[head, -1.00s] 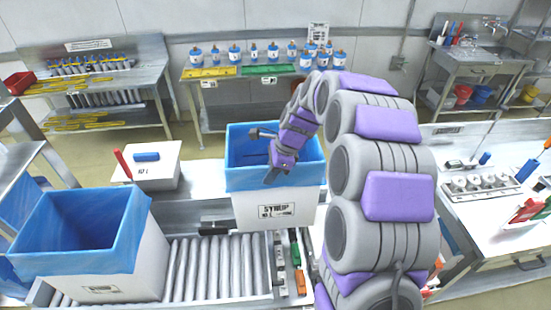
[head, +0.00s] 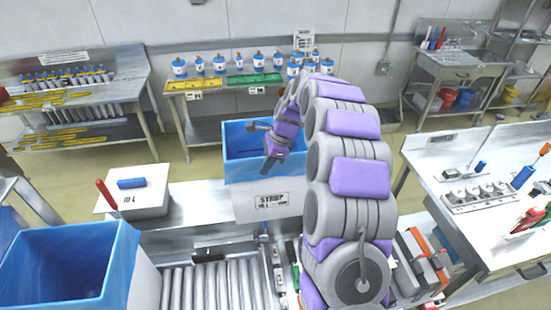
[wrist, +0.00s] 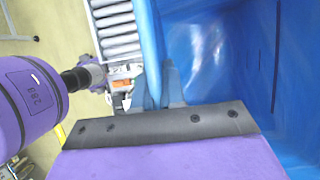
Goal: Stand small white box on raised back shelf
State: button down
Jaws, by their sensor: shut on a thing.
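The small white box (head: 262,207), with a blue liner and a "SYRUP" label, is upright at the raised back shelf (head: 190,207) behind the rollers. I cannot tell whether its base rests on the shelf. My gripper (head: 272,165) is at its near wall, pointing down. In the wrist view my gripper's fingers (wrist: 157,88) are shut on the lined wall of the box, with the blue liner (wrist: 215,60) filling the right side. The fingertips are partly hidden by the gripper's dark edge.
A larger blue-lined box (head: 127,270) stands at front left. Roller conveyor (head: 215,285) lies in front. A tool-laden bench (head: 480,200) is at right.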

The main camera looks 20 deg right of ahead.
jog(key=w+d+f+p, duration=0.1)
jog(key=w+d+f, duration=0.3)
jog(key=w+d, duration=0.2)
jog(key=shift+w+d+f, duration=0.15)
jog(key=shift+w+d, duration=0.05)
jog(key=shift+d, duration=0.45)
jog(key=c, duration=1.6)
grip_release()
jog(key=o, duration=0.4)
jog(key=shift+a, duration=0.4)
jog(key=v, duration=1.2)
jog(key=shift+d, duration=0.2)
